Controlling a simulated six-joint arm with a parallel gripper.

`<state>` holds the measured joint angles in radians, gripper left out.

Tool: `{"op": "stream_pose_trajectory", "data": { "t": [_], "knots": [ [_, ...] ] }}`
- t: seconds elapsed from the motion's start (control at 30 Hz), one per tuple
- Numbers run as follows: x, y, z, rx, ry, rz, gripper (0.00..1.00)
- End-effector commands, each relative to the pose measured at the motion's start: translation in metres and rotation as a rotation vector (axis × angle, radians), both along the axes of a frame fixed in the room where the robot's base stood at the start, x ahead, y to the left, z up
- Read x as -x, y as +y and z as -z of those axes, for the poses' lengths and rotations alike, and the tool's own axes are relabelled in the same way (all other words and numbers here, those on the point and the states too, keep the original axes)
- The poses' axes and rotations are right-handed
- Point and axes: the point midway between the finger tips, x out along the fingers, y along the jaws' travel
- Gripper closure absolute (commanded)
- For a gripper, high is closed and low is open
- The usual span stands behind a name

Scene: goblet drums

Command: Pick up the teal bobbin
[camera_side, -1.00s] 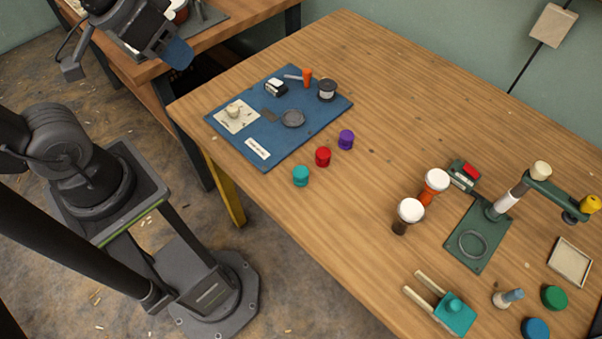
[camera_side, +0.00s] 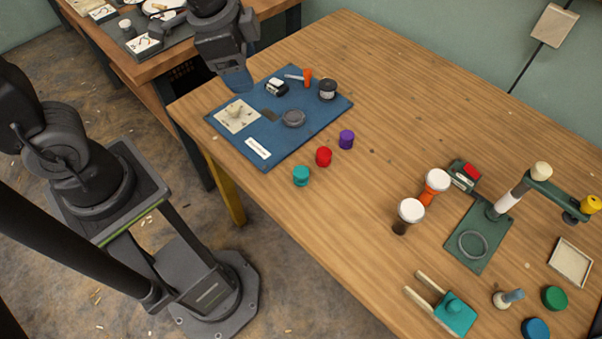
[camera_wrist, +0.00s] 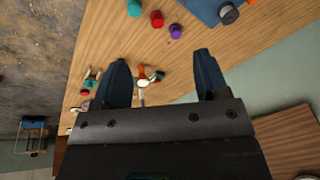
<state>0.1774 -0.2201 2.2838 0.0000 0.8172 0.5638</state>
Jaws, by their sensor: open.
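The teal bobbin (camera_side: 301,176) stands on the wooden table near its front left edge, in the side view. A red bobbin (camera_side: 323,157) and a purple bobbin (camera_side: 346,139) stand in a row beside it. In the wrist view the teal bobbin (camera_wrist: 134,8) is at the top edge and partly cut off, with the red (camera_wrist: 157,19) and purple (camera_wrist: 175,31) ones to its right. My gripper (camera_side: 238,80) is above the blue mat's far left corner, away from the bobbins. In the wrist view its two blue fingers (camera_wrist: 160,75) are spread wide with nothing between them.
The blue mat (camera_side: 300,140) holds a paper, a grey ring, an orange piece and a dark spool (camera_side: 327,89). Two goblet drums (camera_side: 411,211) and a green stand (camera_side: 480,240) are to the right. The middle of the table is clear.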

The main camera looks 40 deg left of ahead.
Motion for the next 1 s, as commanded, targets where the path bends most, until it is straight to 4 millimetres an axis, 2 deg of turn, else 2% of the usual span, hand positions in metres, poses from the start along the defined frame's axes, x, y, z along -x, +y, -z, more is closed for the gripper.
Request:
{"op": "stream_pose_trajectory", "data": {
  "t": [0.03,0.2,0.4,0.67,1.0],
  "knots": [
    [-0.01,-0.011,0.015,-0.025,0.037,0.101,0.33],
    [-0.035,-0.044,0.063,-0.093,0.127,0.432,0.33],
    [-0.046,-0.073,0.112,-0.138,0.2,0.724,0.33],
    [-0.048,-0.084,0.142,-0.151,0.226,0.837,0.33],
    [-0.047,-0.083,0.203,-0.15,0.227,0.833,0.33]
  ]
}}
